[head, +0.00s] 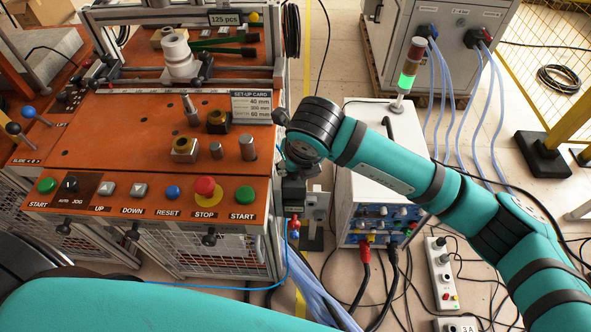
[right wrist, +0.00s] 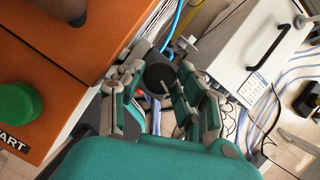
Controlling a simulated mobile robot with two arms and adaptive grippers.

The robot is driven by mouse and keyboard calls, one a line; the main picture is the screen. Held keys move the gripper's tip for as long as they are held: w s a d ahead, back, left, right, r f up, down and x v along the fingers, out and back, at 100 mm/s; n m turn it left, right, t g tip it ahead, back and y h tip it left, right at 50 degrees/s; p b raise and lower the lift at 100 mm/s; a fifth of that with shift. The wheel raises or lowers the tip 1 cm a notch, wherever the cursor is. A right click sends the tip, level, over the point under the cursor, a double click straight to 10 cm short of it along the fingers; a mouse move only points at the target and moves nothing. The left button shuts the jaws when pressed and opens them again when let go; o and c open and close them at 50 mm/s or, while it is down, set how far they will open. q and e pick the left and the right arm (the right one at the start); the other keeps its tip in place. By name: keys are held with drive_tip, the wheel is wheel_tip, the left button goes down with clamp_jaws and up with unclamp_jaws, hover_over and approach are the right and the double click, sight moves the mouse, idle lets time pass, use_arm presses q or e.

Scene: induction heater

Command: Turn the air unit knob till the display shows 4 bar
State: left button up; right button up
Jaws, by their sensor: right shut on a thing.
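The air unit (head: 294,208) hangs at the right side of the orange machine, mostly hidden under my right arm in the head view. Its dark round knob (right wrist: 160,73) shows in the right wrist view between my right gripper's fingers. My right gripper (right wrist: 159,88) is shut on the knob, with fingers on both sides of it. In the head view this gripper points down beside the machine's edge and is largely covered by its own wrist. I cannot see the display or read any pressure. My left gripper is out of view; only my left arm shows at the bottom.
The orange machine top (head: 120,130) with its button panel lies left of my right arm. A white heater box (head: 372,180) with a lit green signal tower (head: 407,78) stands close on the right. Blue hoses and cables run below the air unit.

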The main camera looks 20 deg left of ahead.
drive_tip(key=shift+m+b, duration=0.35)
drive_tip(key=shift+m, duration=0.15)
drive_tip(key=o, duration=1.1)
